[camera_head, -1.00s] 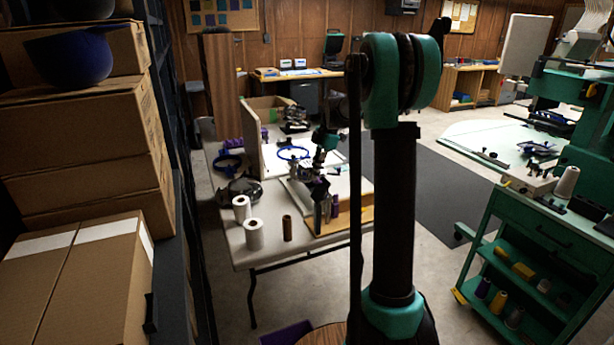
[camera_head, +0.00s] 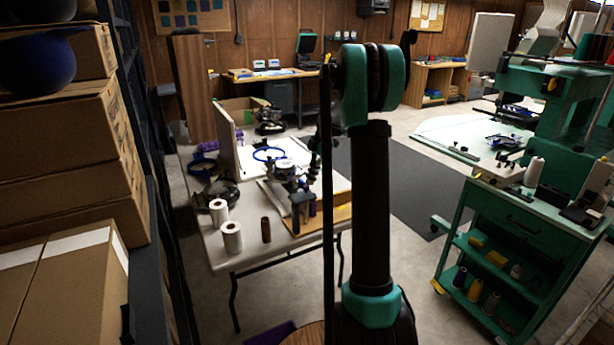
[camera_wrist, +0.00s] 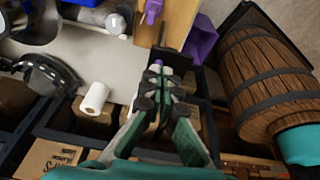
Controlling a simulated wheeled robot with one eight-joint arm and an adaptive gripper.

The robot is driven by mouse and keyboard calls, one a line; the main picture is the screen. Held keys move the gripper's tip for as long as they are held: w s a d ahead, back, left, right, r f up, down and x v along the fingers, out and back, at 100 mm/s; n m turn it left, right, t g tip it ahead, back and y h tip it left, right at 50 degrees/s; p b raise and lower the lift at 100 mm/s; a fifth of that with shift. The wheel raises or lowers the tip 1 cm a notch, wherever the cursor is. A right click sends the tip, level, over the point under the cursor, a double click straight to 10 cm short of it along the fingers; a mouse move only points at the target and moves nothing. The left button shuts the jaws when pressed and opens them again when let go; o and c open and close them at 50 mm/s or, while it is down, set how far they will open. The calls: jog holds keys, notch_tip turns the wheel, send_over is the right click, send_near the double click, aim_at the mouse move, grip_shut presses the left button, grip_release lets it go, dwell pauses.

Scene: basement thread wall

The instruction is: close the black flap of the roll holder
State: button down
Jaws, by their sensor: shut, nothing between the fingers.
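The roll holder appears to be the round dark thing (camera_head: 216,194) lying on the left part of the folding table, behind the white rolls. Its black flap cannot be told apart clearly at this size. In the wrist view a dark, curved, shiny piece that looks like this holder (camera_wrist: 55,75) is at the left, partly cut off. My gripper (camera_wrist: 157,75) is in the middle of the wrist view, shut and empty. It is apart from the holder, with a white roll (camera_wrist: 95,98) between them in the picture. In the head view I cannot make out my gripper clearly.
The folding table (camera_head: 215,255) also bears white rolls (camera_head: 232,237), a brown spool (camera_head: 266,229) and blue hoops. A wooden barrel (camera_wrist: 262,75) and a purple bin (camera_wrist: 201,40) are close right of my gripper. Stacked boxes (camera_head: 65,180) stand left; a green cart (camera_head: 500,225) stands right.

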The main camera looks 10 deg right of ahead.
jog(key=shift+w+d+f, duration=0.1)
jog(key=shift+d+f, duration=0.35)
jog(key=shift+f, duration=0.3)
